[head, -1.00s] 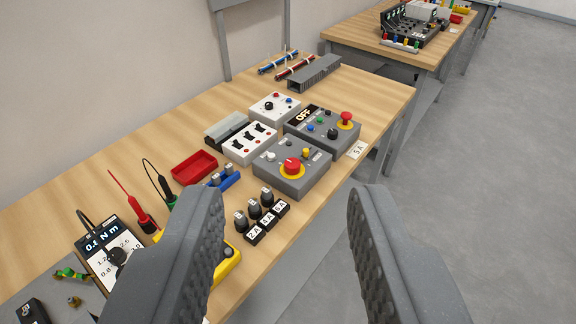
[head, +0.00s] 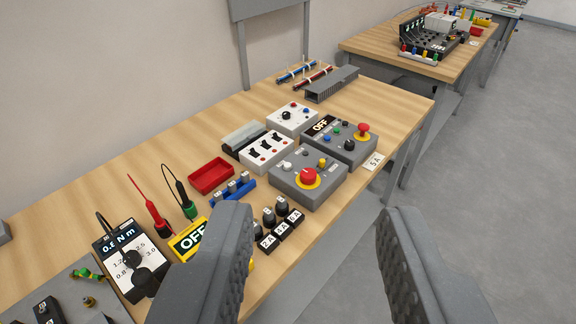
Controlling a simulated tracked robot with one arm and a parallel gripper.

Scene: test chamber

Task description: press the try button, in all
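My gripper (head: 316,222) is open and empty, its two grey fingers wide apart above the bench's front edge. Beyond it stands a grey control box (head: 325,193) with a red mushroom button (head: 308,177) on a yellow ring, a white button (head: 287,168) and a yellow button (head: 322,162). Behind it a second grey box (head: 364,152) has an OFF display (head: 323,125), small blue and green buttons, a black knob (head: 349,145) and a red mushroom button (head: 362,130). The button labels are too small to read, so I cannot tell which is the try button.
Black plugs with number tags (head: 280,233) stand before the nearer box. A yellow unit showing OFF (head: 190,240), partly hidden by my left finger, a meter (head: 128,258), a red tray (head: 211,175) and white switch box (head: 267,151) are left. Open floor (head: 500,190) lies right.

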